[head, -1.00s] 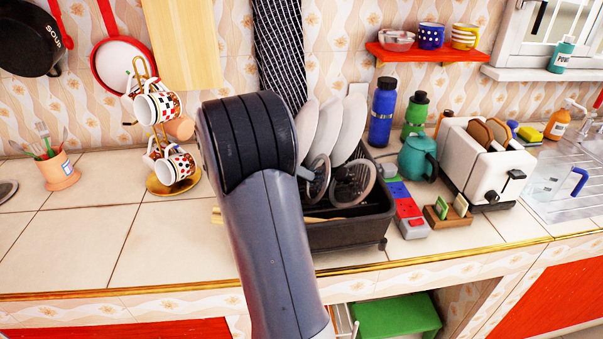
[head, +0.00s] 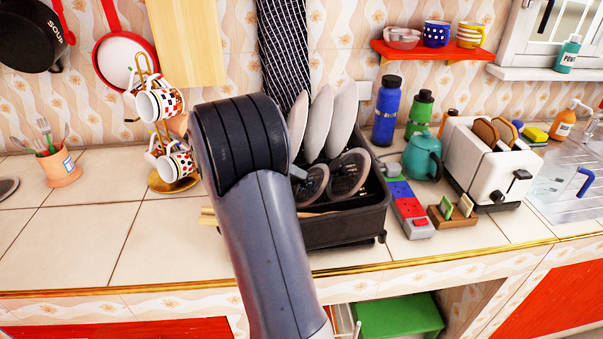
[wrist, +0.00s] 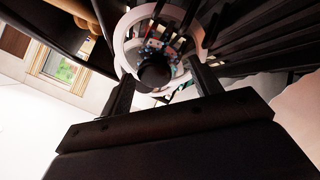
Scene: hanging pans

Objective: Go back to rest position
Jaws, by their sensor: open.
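My gripper (wrist: 160,70) shows in the wrist view with its two dark fingers apart. Between and beyond the fingertips is a round lid with a pale rim (wrist: 128,28) and a dark knob (wrist: 155,72); I cannot tell whether a finger touches it. In the head view my arm hides the gripper, near the left side of the black dish rack (head: 335,232). A glass lid (head: 312,186) and a second glass lid (head: 349,174) stand in the rack, in front of several white plates (head: 340,118).
A mug stand with patterned mugs (head: 160,104) is left of my arm. A blue bottle (head: 386,112), a teal pot (head: 421,158), a power strip (head: 409,208) and a toaster (head: 489,165) stand to the right. The counter at front left (head: 160,245) is clear.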

